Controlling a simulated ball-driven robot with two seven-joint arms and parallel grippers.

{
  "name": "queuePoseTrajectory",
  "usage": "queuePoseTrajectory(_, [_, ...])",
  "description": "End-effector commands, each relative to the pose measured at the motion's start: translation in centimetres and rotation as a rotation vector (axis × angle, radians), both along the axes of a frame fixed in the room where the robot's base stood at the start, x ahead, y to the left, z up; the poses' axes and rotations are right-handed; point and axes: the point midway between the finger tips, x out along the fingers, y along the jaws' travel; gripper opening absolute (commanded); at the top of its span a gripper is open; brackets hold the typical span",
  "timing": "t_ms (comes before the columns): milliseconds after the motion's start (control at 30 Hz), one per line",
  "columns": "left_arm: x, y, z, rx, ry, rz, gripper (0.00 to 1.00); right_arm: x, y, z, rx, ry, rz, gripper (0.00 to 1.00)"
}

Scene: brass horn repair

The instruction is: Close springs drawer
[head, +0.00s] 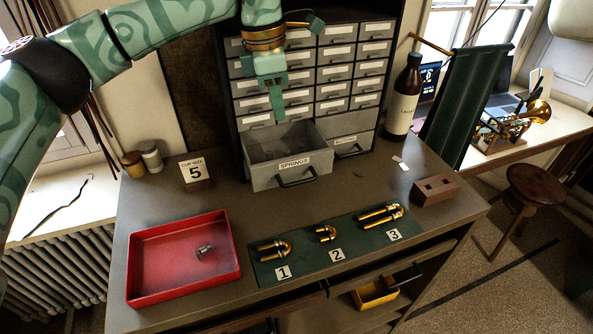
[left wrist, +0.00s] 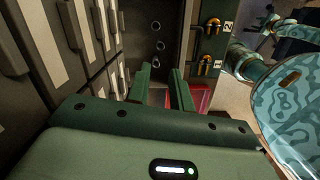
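The springs drawer (head: 262,178) is a grey open-topped box labelled SPRINGS, pulled well out of the grey drawer cabinet (head: 310,70) at its lower left. Its black handle is on the front. My left gripper (head: 277,108) points down above the back of this drawer, close to the cabinet front, and no contact shows. In the left wrist view, its two green fingers (left wrist: 164,72) stand apart with nothing between them. A dark area with several small rings lies beyond them; I cannot tell whether it is the drawer's inside. My right gripper is not in view.
A red tray (head: 133,288) holding a small metal part lies front left. A green mat (head: 310,262) with brass tubes and number cards lies in front of the drawer. A brown bottle (head: 404,95) and wooden block (head: 435,190) stand right. Bare bench lies between drawer and mat.

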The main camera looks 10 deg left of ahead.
Motion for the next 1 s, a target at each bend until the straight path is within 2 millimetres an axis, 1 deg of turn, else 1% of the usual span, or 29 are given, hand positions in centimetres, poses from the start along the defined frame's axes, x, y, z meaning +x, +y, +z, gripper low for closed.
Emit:
queuePoseTrajectory(33, [0.0,0.0,0.0,0.000,0.001,0.000,0.09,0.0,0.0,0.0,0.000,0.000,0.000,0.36])
queuePoseTrajectory(67, [-0.1,-0.2,-0.1,-0.003,0.002,-0.002,0.00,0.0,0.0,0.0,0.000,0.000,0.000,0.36])
queuePoseTrajectory(167, [-0.5,-1.4,-1.2,-0.031,0.017,-0.016,0.00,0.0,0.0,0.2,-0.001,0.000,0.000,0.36])
queuePoseTrajectory(267, [-2.2,-4.9,-4.0,-0.124,0.061,-0.050,0.00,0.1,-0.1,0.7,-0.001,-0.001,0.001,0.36])
queuePoseTrajectory(300, [-3.4,-7.1,-5.5,-0.190,0.089,-0.063,0.00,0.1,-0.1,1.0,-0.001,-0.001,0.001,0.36])
queuePoseTrajectory(333, [-4.4,-8.7,-6.4,-0.246,0.110,-0.067,0.00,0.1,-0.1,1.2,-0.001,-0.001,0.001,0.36])
queuePoseTrajectory(367, [-5.4,-10.3,-7.2,-0.306,0.133,-0.067,0.00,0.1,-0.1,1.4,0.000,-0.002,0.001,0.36])
queuePoseTrajectory(400, [-7.0,-12.3,-8.1,-0.393,0.167,-0.057,0.00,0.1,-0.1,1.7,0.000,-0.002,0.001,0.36])
queuePoseTrajectory(433, [-8.1,-13.8,-8.6,-0.464,0.195,-0.045,0.00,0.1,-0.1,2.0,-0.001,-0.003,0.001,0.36])
queuePoseTrajectory(500, [-10.7,-16.6,-9.1,-0.632,0.263,0.009,0.00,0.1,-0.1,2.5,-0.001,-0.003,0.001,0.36])
queuePoseTrajectory(533, [-11.7,-17.6,-9.0,-0.705,0.293,0.042,0.00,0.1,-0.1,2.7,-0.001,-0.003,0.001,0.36])
queuePoseTrajectory(600, [-13.5,-19.1,-8.7,-0.872,0.366,0.141,0.00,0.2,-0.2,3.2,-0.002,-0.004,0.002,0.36])
queuePoseTrajectory(633, [-14.2,-19.5,-8.4,-0.944,0.396,0.192,0.00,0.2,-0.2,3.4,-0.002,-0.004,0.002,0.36])
queuePoseTrajectory(700, [-15.2,-19.5,-7.8,-1.103,0.466,0.333,0.00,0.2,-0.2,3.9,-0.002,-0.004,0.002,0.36])
queuePoseTrajectory(767, [-15.7,-18.7,-7.4,-1.230,0.522,0.477,0.00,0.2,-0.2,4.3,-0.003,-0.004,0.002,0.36])
queuePoseTrajectory(867, [-16.1,-15.6,-7.4,-1.419,0.594,0.754,0.00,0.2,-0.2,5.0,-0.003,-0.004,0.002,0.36])
queuePoseTrajectory(900, [-16.2,-14.0,-7.7,-1.481,0.612,0.870,0.00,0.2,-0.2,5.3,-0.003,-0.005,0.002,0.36])
queuePoseTrajectory(967, [-16.6,-11.2,-8.4,-1.557,0.627,1.043,0.00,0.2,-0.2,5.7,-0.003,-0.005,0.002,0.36])
queuePoseTrajectory(1000, [-17.0,-9.4,-8.9,-1.597,0.631,1.151,0.00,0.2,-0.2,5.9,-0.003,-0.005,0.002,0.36])
